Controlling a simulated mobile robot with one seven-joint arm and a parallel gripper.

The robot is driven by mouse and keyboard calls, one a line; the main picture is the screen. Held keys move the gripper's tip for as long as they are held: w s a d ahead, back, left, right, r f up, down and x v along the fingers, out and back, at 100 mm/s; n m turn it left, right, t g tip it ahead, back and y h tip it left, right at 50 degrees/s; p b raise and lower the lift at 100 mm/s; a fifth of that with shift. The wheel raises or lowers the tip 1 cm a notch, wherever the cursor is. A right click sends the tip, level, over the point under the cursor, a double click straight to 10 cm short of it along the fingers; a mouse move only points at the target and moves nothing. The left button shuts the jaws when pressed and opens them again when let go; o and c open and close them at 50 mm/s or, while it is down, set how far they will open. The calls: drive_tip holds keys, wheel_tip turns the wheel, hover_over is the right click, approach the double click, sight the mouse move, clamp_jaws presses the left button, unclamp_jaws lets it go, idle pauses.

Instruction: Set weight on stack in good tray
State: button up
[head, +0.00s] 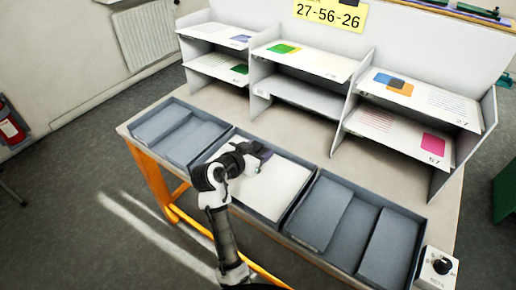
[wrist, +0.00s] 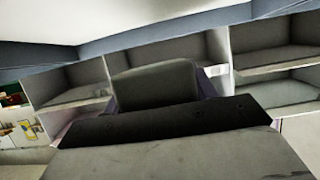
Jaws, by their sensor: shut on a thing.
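My gripper (head: 257,152) is over the back part of the middle tray (head: 292,209). A white stack of sheets (head: 275,190) lies flat in that tray, partly hidden by my arm. In the wrist view, my gripper is shut on a dark grey block, the weight (wrist: 155,84), with a finger on each side of it. In that view the white stack (wrist: 120,18) and a blue-grey tray wall (wrist: 160,35) show along the top. The head view hardly shows the weight, and I cannot tell whether it touches the stack. No label for the good tray is readable.
A left tray (head: 147,117) and a right tray (head: 289,231) hold grey pads. A shelf unit (head: 353,115) with printed sheets stands close behind the trays. A control box with a knob (head: 437,268) sits at the right front. A yellow number sign (head: 330,14) hangs above.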

drive_tip(key=shift+w+f+b, duration=0.1)
drive_tip(key=shift+f+b, duration=1.8)
drive_tip(key=shift+f, duration=1)
drive_tip(key=shift+r, duration=0.15)
drive_tip(key=o, duration=1.5)
drive_tip(key=shift+c, duration=0.2)
